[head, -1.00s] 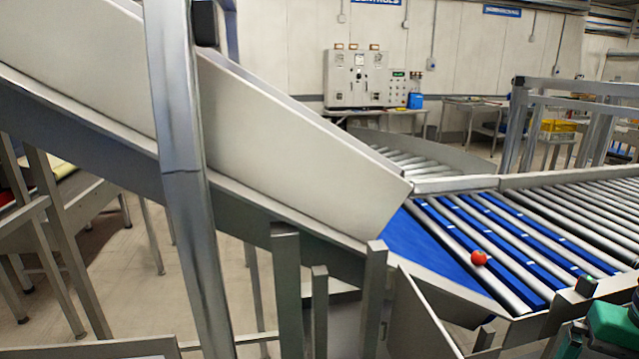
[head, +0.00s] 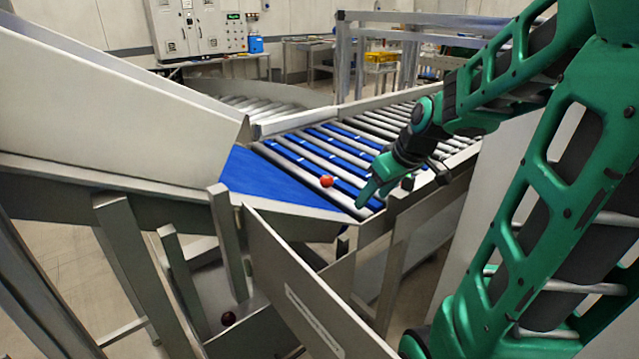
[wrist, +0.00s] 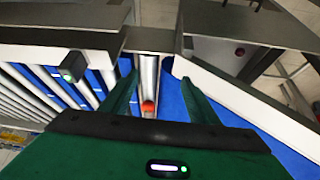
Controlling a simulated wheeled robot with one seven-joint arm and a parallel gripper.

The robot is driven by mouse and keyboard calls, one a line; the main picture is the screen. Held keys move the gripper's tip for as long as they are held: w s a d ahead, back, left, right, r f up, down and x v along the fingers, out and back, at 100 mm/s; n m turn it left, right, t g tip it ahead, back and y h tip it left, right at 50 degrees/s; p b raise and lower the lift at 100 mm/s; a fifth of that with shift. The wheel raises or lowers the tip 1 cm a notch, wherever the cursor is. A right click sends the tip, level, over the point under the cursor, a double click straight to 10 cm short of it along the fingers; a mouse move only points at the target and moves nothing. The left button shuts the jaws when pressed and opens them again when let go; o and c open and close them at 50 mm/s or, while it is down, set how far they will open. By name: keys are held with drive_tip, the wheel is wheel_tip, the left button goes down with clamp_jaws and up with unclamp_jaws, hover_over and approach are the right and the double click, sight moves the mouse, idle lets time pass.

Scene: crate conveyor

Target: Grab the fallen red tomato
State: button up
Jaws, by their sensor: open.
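A bright red tomato (head: 327,181) lies on the rollers and blue strips of the conveyor, close to the blue slide. It also shows in the wrist view (wrist: 148,108), partly cut off by my gripper's body. A dark red round thing (head: 228,318), which looks like a tomato in shadow, lies low beneath the conveyor between the metal legs. A small dark red spot (wrist: 240,51) in the wrist view may be the same thing. My gripper (head: 368,190) is open and empty over the conveyor's near edge, right of the bright tomato. Its fingers (wrist: 159,78) are spread apart in the wrist view.
The metal side rail (head: 440,180) of the conveyor runs beneath my arm. A slanted metal panel (head: 300,285) and upright posts (head: 228,240) stand around the low dark red thing. A tall grey chute wall (head: 110,110) rises at the left.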

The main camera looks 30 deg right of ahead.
sight(331, 182)
drive_tip(key=w+f+n+t, duration=0.1)
drive_tip(key=w, duration=0.2)
drive_tip(key=w+f+n+t+y, duration=0.1)
drive_tip(key=w, duration=0.2)
drive_tip(key=w+f+t+y, duration=0.1)
drive_tip(key=w+t, duration=0.1)
drive_tip(key=shift+w+d+n, duration=0.1)
drive_tip(key=shift+w+n, duration=0.3)
drive_tip(key=shift+w+d+f+t+y, duration=0.1)
drive_tip(key=shift+w+t+y, duration=0.2)
drive_tip(key=shift+t, duration=0.3)
drive_tip(key=shift+w+d+m+t, duration=0.1)
drive_tip(key=shift+d+m+t, duration=0.2)
drive_tip(key=shift+t, duration=0.1)
drive_tip(key=shift+w+d+r+m+t, duration=0.2)
drive_tip(key=shift+d+r+m+t, duration=0.15)
drive_tip(key=shift+d+t, duration=0.3)
drive_tip(key=x, duration=0.5)
drive_tip(key=shift+w+a+r, duration=0.1)
drive_tip(key=shift+a+r, duration=0.05)
drive_tip(key=shift+a, duration=0.05)
drive_tip(key=shift+x, duration=2.8)
drive_tip(key=shift+d, duration=0.1)
drive_tip(key=shift+c, duration=0.6)
drive_tip(key=c, duration=1)
